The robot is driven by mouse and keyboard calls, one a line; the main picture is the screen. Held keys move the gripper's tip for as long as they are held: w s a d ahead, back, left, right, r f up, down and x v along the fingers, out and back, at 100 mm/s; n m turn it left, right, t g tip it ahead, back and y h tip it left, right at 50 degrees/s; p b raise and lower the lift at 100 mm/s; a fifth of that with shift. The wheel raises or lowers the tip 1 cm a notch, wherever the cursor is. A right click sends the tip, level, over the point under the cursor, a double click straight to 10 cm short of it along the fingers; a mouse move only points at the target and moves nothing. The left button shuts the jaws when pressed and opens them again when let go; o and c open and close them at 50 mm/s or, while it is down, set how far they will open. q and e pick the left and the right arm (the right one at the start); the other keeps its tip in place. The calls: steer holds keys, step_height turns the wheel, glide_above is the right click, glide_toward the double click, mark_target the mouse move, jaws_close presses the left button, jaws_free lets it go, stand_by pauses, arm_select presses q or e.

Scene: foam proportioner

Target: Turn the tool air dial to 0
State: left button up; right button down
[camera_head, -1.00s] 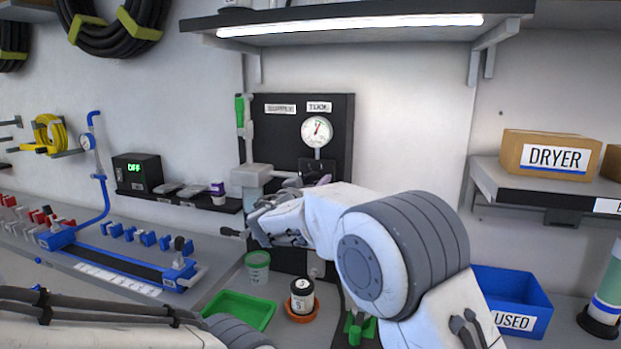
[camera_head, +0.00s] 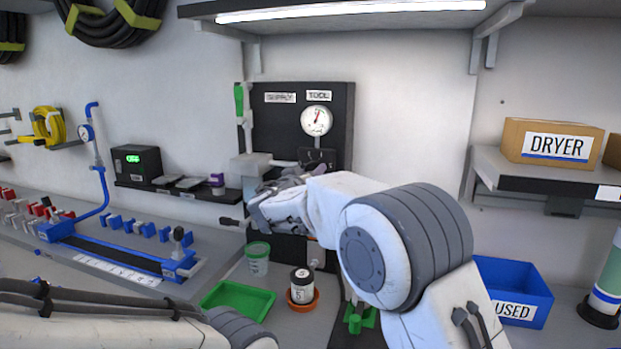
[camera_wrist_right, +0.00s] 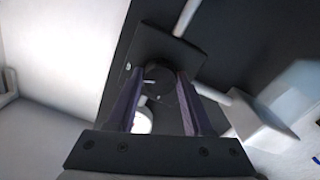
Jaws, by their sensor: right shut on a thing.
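The tool gauge (camera_head: 316,121) is a round white dial with a red needle, under the TOOL label (camera_head: 318,95) on the black panel (camera_head: 335,105). The needle points near the top; I cannot read its number. In the right wrist view, a round black knob (camera_wrist_right: 156,80) on a square black plate (camera_wrist_right: 178,50) sits between the purple-grey fingers of my right gripper (camera_wrist_right: 160,88). The fingers are shut on the knob. In the head view, my right gripper (camera_head: 282,192) and forearm hide most of the knob. My left gripper is out of view; only its arm shows at lower left.
A grey block with pipes (camera_head: 250,165) stands left of the knob. Below are a green-lidded cup (camera_head: 257,258), a green tray (camera_head: 236,300) and a black-lidded jar (camera_head: 301,284). A blue USED bin (camera_head: 525,290) is at lower right. A lit shelf hangs above.

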steer(key=shift+n+b, duration=1.4)
steer(key=shift+n, duration=12.9)
steer(key=shift+f, duration=0.1)
steer(key=shift+c, duration=1.5)
jaws_free()
